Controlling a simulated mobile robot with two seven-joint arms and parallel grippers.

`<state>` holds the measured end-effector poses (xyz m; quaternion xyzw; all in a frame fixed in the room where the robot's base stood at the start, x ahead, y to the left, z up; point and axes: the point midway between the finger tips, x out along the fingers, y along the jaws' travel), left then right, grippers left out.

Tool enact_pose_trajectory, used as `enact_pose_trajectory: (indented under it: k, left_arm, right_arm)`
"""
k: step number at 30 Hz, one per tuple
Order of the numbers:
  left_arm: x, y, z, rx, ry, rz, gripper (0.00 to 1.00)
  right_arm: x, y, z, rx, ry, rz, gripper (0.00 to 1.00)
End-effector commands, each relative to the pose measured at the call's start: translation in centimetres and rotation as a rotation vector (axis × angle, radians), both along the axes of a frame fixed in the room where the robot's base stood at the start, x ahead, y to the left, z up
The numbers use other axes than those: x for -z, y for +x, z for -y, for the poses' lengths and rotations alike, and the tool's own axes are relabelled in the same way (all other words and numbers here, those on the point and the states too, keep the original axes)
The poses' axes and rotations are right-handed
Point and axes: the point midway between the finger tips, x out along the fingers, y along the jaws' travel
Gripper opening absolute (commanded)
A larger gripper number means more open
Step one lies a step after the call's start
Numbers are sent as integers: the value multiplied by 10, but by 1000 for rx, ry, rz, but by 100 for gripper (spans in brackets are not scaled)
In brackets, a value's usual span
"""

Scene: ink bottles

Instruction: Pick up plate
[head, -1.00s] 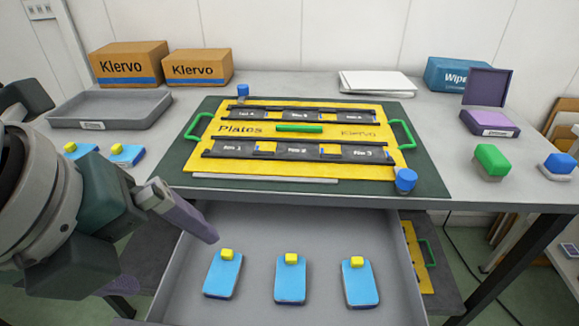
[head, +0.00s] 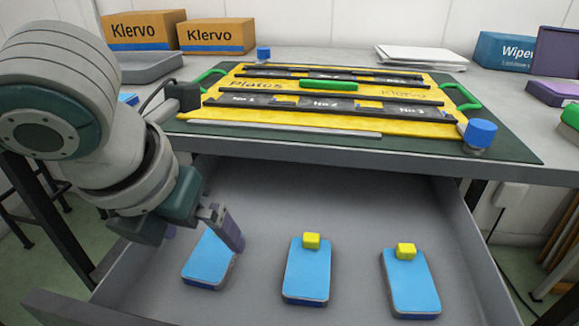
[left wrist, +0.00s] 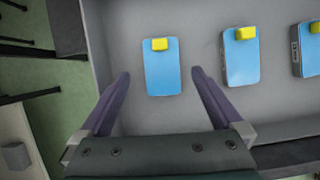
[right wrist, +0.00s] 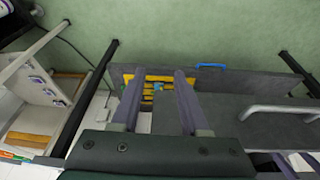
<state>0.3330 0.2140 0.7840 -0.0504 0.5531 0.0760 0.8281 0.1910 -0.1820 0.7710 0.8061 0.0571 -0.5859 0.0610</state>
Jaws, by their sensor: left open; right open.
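Three blue plates with yellow knobs lie flat in the open grey drawer: a left one (head: 208,262), a middle one (head: 306,272) and a right one (head: 411,284). My left gripper (head: 205,238) is over the left plate and hides its yellow knob in the head view. In the left wrist view the left plate (left wrist: 162,75) with its knob (left wrist: 160,44) shows just beyond and between the open fingers of my left gripper (left wrist: 160,78). It looks empty. My right gripper (right wrist: 156,78) shows only in its own wrist view, open and empty, away from the plates.
The drawer (head: 345,212) sits below the table edge. On the table lies a yellow panel (head: 290,122) with green handles on a dark green mat (head: 500,150). A blue knob (head: 480,133) stands at its corner. Klervo boxes (head: 145,31) stand behind.

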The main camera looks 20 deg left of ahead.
Motion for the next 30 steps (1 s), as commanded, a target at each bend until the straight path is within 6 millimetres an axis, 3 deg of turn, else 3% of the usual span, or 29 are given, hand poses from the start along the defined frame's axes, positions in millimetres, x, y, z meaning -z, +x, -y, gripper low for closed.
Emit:
enact_pose_trajectory:
  k: [1, 6, 16, 30]
  left_arm:
    - [14, 2, 1, -1, -2, -2, 100]
    - [36, 11, 0, -1, -1, -1, 100]
    - [39, 14, 0, 1, 0, 0, 99]
    - [39, 14, 0, 1, 1, 0, 46]
  right_arm:
    - [10, 0, 0, -1, 0, 0, 45]
    - [22, 0, 1, -2, -3, -1, 45]
    - [22, 0, 1, -3, -6, -1, 45]
    - [22, -1, 1, -3, -6, -1, 45]
